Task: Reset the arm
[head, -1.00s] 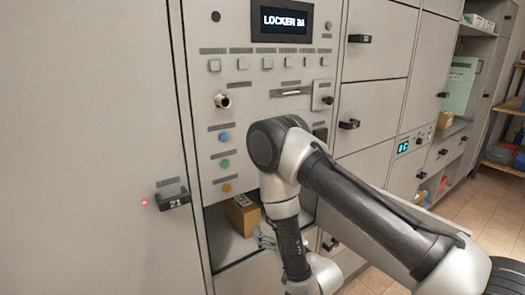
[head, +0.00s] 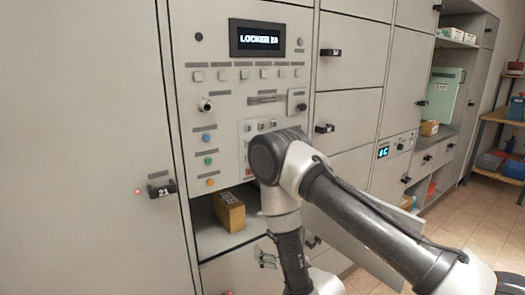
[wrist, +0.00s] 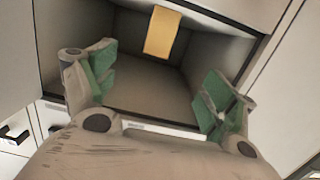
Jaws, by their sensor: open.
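A control panel with a lit display (head: 262,40), buttons and a knob (head: 205,105) is above the compartment. A closed door with handle 21 (head: 161,190) and a red light is at left. Shelves (head: 500,125) stand at far right. Tiled floor (head: 470,215) is free at right.

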